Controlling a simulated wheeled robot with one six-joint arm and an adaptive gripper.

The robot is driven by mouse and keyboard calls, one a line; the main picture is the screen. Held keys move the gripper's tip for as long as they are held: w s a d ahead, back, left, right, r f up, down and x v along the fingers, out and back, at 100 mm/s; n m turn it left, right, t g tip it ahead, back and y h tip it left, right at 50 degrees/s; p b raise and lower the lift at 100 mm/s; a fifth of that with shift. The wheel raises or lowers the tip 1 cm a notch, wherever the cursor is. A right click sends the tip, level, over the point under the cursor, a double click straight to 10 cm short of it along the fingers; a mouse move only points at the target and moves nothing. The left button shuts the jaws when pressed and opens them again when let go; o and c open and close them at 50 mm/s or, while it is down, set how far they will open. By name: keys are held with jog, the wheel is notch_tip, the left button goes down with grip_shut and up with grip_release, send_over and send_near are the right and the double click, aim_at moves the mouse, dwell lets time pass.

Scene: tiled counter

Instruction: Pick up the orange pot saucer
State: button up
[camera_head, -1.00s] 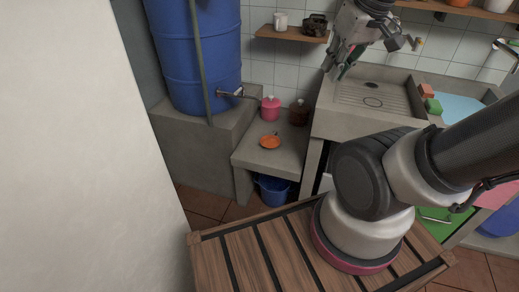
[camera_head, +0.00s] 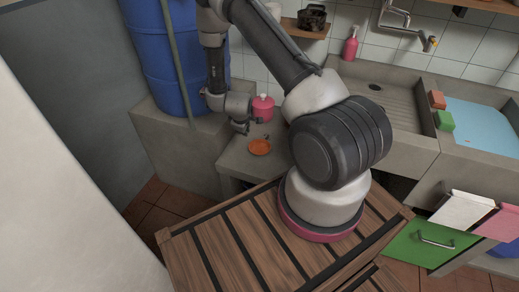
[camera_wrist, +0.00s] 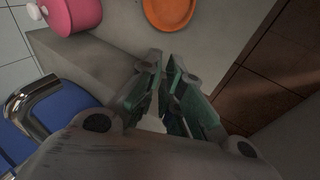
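The orange pot saucer (camera_head: 259,147) lies flat on the low concrete ledge (camera_head: 232,160). In the wrist view the saucer (camera_wrist: 170,10) is cut off by the top edge, beyond my fingertips. My gripper (camera_head: 247,127) hangs just up and left of the saucer in the head view, near the pink pot. In the wrist view my gripper (camera_wrist: 165,68) shows its green-padded fingers with a narrow gap and nothing between them. It is apart from the saucer.
A pink lidded pot (camera_head: 262,107) stands behind the saucer and shows at the wrist view's top left (camera_wrist: 72,12). A blue barrel (camera_head: 160,60) with a metal tap (camera_wrist: 30,95) stands to the left. The concrete sink (camera_head: 410,150) is at right. The ledge around the saucer looks clear.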

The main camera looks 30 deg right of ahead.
jog(key=n+h, duration=0.1)
jog(key=h, duration=0.1)
send_near(257, 157)
jog(key=x, duration=0.5)
jog(key=w+d+r+x, duration=0.1)
jog(key=x, duration=0.1)
jog(key=shift+w+f, duration=0.1)
jog(key=shift+f, duration=0.15)
grip_shut()
jog(key=shift+r, duration=0.1)
